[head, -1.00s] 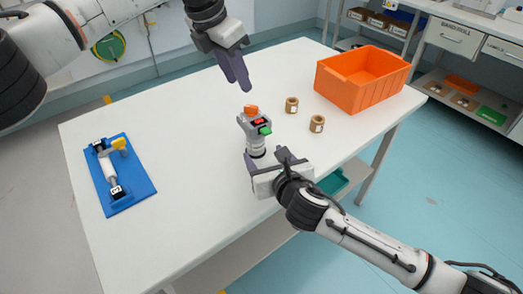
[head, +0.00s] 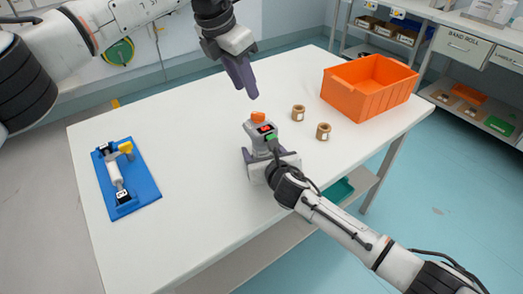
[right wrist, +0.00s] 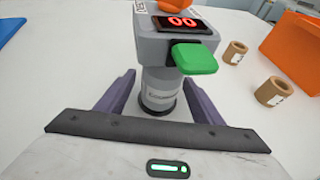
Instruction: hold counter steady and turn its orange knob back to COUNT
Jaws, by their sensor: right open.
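The grey counter (head: 250,129) stands upright on the white table, with an orange knob (head: 258,117) on top, a red display and a green lever (right wrist: 195,58). The display reads 00 in the right wrist view; the knob is mostly cut off at the top there. My right gripper (right wrist: 163,98) is open, with one finger on each side of the counter's round grey post (right wrist: 158,92); gaps show between the fingers and the post. My left gripper (head: 247,86) hangs above and behind the knob, apart from it, fingers pointing down. Its finger gap is unclear from this angle.
Two brown rolls (head: 298,113) (head: 323,132) stand right of the counter. An orange bin (head: 370,108) sits at the table's right end. A blue board (head: 140,182) with a roller and yellow part lies at left. The table between is clear.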

